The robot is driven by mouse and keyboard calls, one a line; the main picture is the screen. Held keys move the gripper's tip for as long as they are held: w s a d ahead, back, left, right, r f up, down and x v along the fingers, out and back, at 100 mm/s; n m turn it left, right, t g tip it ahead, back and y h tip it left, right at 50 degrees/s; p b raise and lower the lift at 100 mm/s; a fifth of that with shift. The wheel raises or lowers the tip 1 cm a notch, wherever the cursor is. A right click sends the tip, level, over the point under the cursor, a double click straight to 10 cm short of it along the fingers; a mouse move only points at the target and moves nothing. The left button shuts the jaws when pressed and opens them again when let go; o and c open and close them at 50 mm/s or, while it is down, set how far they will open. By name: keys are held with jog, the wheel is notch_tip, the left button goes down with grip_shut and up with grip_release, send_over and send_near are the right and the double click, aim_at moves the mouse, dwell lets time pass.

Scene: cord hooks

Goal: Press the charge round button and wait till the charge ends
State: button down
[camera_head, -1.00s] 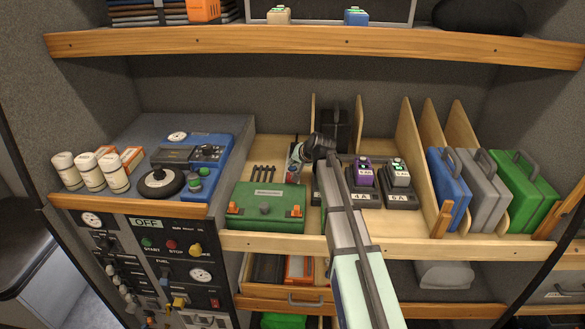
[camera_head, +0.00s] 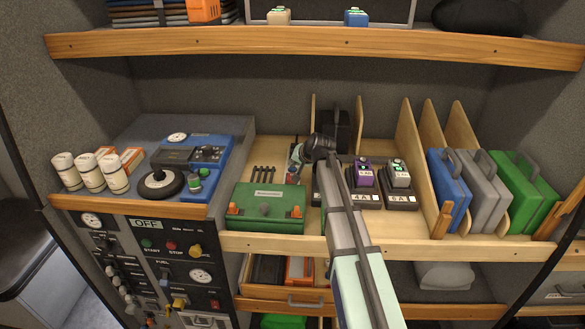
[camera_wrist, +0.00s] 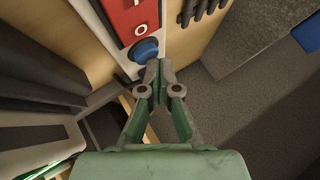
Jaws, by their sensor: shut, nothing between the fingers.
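A round blue button (camera_wrist: 146,50) sits on a dark and white panel, just below a red part (camera_wrist: 128,18) marked with a white ring, in the wrist view. My gripper (camera_wrist: 159,82) is shut and empty, its fingertips close beside the button's lower right edge in the picture. I cannot tell whether they touch it. In the head view my gripper (camera_head: 295,158) is at the back of the wooden shelf, behind the green battery box (camera_head: 264,206). My arm hides much of the panel there, and the blue button is not visible in that view.
Blue, grey and green cases (camera_head: 450,188) stand farther right. A blue device (camera_head: 195,158) is at left. An upper shelf (camera_head: 300,46) hangs above.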

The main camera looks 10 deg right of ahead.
aim_at(294, 168)
jog(key=shift+r, duration=0.55)
jog(key=shift+r+p, duration=1.3)
jog(key=shift+r, duration=1.2)
jog(key=shift+s+a, duration=0.1)
